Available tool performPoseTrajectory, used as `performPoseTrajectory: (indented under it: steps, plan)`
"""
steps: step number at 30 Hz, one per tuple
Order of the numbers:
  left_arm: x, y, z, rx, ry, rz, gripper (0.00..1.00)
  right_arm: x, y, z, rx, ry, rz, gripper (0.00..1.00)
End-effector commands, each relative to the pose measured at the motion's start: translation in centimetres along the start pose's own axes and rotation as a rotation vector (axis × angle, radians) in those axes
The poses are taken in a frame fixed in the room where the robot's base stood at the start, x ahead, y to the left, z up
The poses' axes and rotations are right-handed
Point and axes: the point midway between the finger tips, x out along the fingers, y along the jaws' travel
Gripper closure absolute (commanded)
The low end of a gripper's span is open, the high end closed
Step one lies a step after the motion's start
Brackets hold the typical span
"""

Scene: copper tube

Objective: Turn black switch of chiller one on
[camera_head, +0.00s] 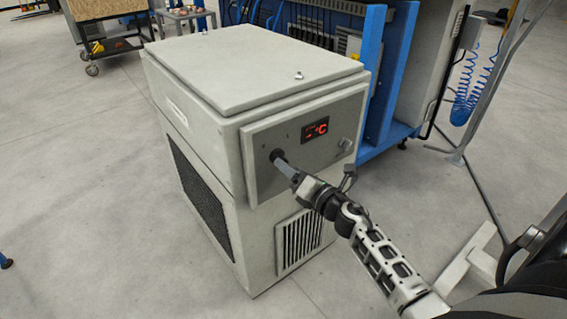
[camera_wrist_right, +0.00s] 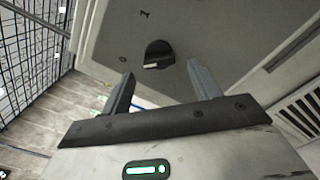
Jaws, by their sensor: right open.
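The chiller (camera_head: 220,105) is a beige-grey cabinet standing in the middle of the head view. Its grey control panel (camera_head: 325,150) carries a lit red display (camera_head: 315,129). The black switch (camera_wrist_right: 158,54) is a round knob with a light mark on the panel, seen in the right wrist view. In the head view it shows as a dark spot (camera_head: 276,155), partly behind my fingers. My right gripper (camera_wrist_right: 161,72) is open, its two fingers pointing at the panel on either side of the knob. I cannot tell if they touch it. My left gripper is not in view.
A blue-framed machine (camera_head: 375,80) stands close behind the chiller at the right. A coiled blue hose (camera_head: 468,95) hangs by a pole at the right. A wooden cart (camera_head: 108,25) stands at the back left. The floor left of the chiller (camera_head: 80,190) is clear.

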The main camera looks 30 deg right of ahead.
Motion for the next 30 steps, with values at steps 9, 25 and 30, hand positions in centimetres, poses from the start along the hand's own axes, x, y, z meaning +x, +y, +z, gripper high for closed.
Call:
performPoseTrajectory:
  steps: [9,25,30]
  plan:
    - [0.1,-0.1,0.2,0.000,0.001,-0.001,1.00,3.5,0.0,-0.1,0.002,0.001,0.000,0.38]
    - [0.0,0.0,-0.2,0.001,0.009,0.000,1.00,3.6,0.0,-0.1,0.002,0.001,0.000,0.83]
    - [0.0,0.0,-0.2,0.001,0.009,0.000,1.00,3.6,0.0,-0.1,0.010,0.001,0.000,0.83]
